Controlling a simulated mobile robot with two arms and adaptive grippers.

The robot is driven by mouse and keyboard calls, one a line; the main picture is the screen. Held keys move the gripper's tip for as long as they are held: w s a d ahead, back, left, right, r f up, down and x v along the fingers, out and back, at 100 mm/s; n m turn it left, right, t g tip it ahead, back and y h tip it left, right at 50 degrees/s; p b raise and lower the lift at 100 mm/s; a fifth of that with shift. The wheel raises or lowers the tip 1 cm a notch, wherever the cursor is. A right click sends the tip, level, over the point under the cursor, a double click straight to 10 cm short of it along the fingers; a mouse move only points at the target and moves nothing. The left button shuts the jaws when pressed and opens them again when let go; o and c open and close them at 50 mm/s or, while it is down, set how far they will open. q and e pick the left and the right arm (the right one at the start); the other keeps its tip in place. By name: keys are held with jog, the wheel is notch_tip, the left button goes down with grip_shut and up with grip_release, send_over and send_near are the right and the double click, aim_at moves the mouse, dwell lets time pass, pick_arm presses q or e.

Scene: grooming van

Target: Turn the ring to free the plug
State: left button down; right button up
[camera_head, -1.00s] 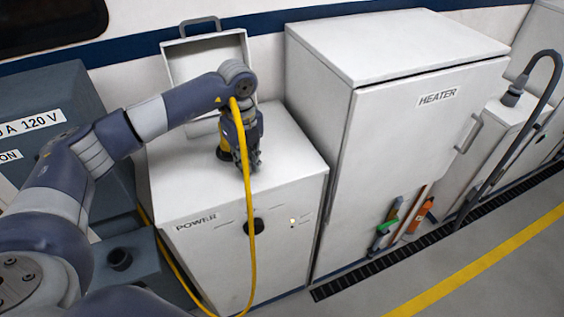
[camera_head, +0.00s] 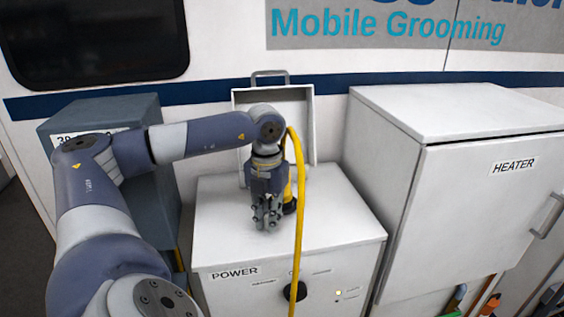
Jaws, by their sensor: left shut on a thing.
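The yellow plug (camera_head: 289,189) stands upright on top of the white POWER cabinet, with a thick yellow cord (camera_head: 299,240) rising from it and hanging down the cabinet's front. A dark ring (camera_head: 290,208) shows at the plug's foot, partly hidden behind my left gripper. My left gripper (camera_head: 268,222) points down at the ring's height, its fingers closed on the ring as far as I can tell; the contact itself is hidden. My right gripper is not in view.
The POWER cabinet (camera_head: 225,235) has a raised lid (camera_head: 306,120) behind the plug and a black knob (camera_head: 295,291) on its front. The taller HEATER cabinet (camera_head: 430,200) stands close on the right. A dark grey box (camera_head: 155,185) stands on the left.

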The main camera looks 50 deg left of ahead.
pick_arm(q)
jog(key=shift+s+a+r+m, duration=0.1)
jog(key=shift+s+a+m, duration=0.05)
jog(key=shift+a+m, duration=0.4)
jog(key=shift+b, duration=0.3)
jog(key=c, duration=1.5)
grip_release()
jog(key=shift+s, duration=0.1)
notch_tip(320, 180, up, 8)
jog(key=shift+f, duration=0.25)
